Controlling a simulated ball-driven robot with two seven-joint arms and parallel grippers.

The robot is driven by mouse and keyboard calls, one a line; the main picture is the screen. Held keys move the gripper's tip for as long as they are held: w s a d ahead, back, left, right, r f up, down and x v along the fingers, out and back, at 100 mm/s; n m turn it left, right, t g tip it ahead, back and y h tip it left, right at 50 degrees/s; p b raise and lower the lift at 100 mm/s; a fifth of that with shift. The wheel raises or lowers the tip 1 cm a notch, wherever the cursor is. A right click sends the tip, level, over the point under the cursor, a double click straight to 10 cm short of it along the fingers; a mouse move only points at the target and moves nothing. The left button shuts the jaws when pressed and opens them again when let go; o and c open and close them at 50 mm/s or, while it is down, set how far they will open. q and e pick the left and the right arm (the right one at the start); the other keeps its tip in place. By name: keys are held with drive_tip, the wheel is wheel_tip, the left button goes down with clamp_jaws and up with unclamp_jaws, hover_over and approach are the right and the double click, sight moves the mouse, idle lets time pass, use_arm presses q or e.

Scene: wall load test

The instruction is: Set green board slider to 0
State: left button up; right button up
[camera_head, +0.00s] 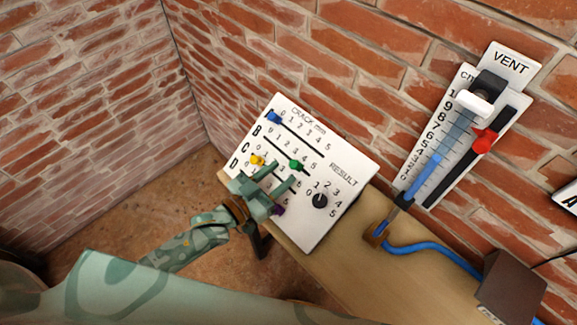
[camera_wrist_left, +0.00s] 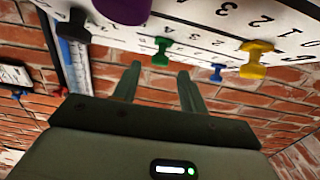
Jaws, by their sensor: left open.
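The green slider (camera_head: 295,165) sits on row B of the tilted white board (camera_head: 315,225), near the high end of its scale, at about 4. My left gripper (camera_head: 283,172) is open in front of the board. Its fingertips are close to the green slider, pointing toward it. In the left wrist view, the green slider (camera_wrist_left: 161,48) shows just beyond and between the two open fingertips (camera_wrist_left: 160,78), with nothing clasped. I cannot tell whether a finger touches it. My right gripper is not in view.
The board also has a blue slider (camera_head: 274,117), a yellow slider (camera_head: 257,160), a purple slider (camera_head: 278,210) partly hidden by my gripper, and a black result knob (camera_head: 320,200). A vent gauge (camera_head: 440,170) with a red pointer (camera_head: 484,141) hangs right. A wooden table (camera_head: 350,265) lies below.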

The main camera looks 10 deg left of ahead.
sight(291, 166)
use_arm(q)
drive_tip(key=shift+x, duration=1.95)
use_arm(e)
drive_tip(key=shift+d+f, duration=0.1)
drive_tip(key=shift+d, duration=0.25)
